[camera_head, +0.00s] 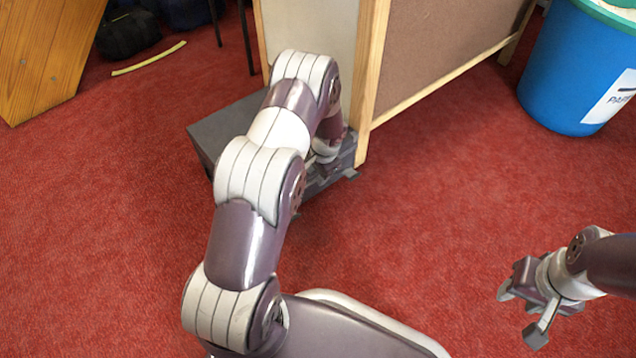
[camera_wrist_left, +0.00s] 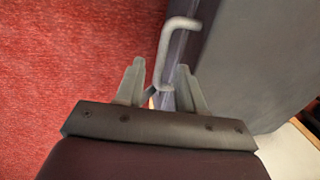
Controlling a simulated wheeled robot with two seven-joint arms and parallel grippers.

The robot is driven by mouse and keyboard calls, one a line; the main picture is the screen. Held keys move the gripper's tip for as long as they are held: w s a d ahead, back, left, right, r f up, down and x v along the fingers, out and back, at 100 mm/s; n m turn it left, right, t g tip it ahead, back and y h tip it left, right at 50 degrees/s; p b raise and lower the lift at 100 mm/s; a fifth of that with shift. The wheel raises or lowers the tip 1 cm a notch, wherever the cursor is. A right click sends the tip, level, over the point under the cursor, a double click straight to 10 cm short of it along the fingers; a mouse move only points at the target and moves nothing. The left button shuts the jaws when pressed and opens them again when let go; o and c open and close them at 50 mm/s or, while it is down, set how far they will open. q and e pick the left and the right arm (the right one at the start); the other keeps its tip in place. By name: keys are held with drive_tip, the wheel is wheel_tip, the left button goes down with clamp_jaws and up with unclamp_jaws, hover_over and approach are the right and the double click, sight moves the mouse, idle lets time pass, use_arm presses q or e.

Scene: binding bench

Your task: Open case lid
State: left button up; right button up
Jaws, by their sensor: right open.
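The dark grey case (camera_head: 218,138) stands on the red floor against the partition, partly hidden behind my left arm. Its visible top is flat and looks closed. My left gripper (camera_head: 328,182) is at the case's front right side. In the left wrist view, the case (camera_wrist_left: 265,60) fills the right side and a grey bar handle (camera_wrist_left: 179,24) sticks out along its edge. My left gripper (camera_wrist_left: 160,78) has its fingers apart, with the handle's near end between them; contact is unclear. My right gripper (camera_head: 522,308) is open and empty, well away at the lower right.
A wood-framed partition (camera_head: 440,50) stands right behind the case. A blue bin (camera_head: 565,75) is at the upper right. A wooden panel (camera_head: 45,55), a black bag (camera_head: 128,32) and a yellow strip (camera_head: 150,60) are at the upper left. The red floor between my arms is clear.

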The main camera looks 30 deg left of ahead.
use_arm(q)
drive_tip(key=shift+w+a+f, duration=0.1)
drive_tip(key=shift+a+f, duration=0.05)
drive_tip(key=shift+f, duration=0.65)
use_arm(e)
drive_tip(key=shift+f, duration=0.6)
use_arm(q)
drive_tip(key=shift+c, duration=0.3)
